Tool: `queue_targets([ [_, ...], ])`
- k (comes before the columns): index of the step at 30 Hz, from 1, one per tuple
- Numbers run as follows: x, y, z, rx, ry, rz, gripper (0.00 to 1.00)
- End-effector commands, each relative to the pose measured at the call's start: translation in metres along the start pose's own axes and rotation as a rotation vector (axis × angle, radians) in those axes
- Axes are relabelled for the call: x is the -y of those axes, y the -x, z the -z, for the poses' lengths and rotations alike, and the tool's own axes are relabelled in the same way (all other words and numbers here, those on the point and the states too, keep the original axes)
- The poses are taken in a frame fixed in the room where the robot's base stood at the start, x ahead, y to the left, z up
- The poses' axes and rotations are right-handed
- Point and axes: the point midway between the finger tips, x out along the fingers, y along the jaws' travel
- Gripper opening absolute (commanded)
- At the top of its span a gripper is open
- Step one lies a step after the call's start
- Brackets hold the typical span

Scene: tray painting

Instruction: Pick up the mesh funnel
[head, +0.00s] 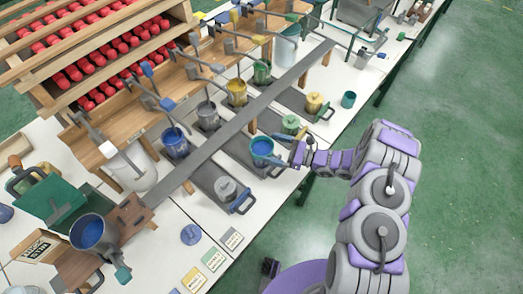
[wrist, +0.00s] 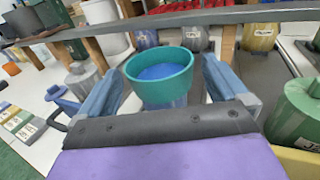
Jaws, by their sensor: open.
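The mesh funnel (head: 262,147) looks like a teal ring with a blue inside. It stands upright at the edge of a dark grey tray on the white table. In the wrist view the funnel (wrist: 160,85) is straight ahead, between the two blue-grey fingers, with a bluish body below its rim. My gripper (head: 283,153) is at the funnel's right side in the head view. In the wrist view my gripper (wrist: 160,68) is open, with a visible gap between each finger and the rim. Whether the fingertips reach past the funnel is hard to tell.
A green lidded pot (wrist: 300,115) stands close on the right in the wrist view; a grey one (wrist: 83,78) is on the left.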

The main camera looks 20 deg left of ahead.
Motion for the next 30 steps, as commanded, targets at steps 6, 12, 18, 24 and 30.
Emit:
queue_targets([
  [6,-0.003,-0.022,0.008,0.0,-0.002,-0.002,1.0],
  [12,-0.003,-0.047,0.01,0.001,0.0,-0.001,1.0],
  [18,-0.002,-0.053,0.009,0.001,-0.001,0.002,1.0],
  [24,-0.002,-0.052,0.009,0.002,0.0,0.001,0.92],
  [30,-0.002,-0.052,0.009,0.001,0.0,0.001,0.73],
])
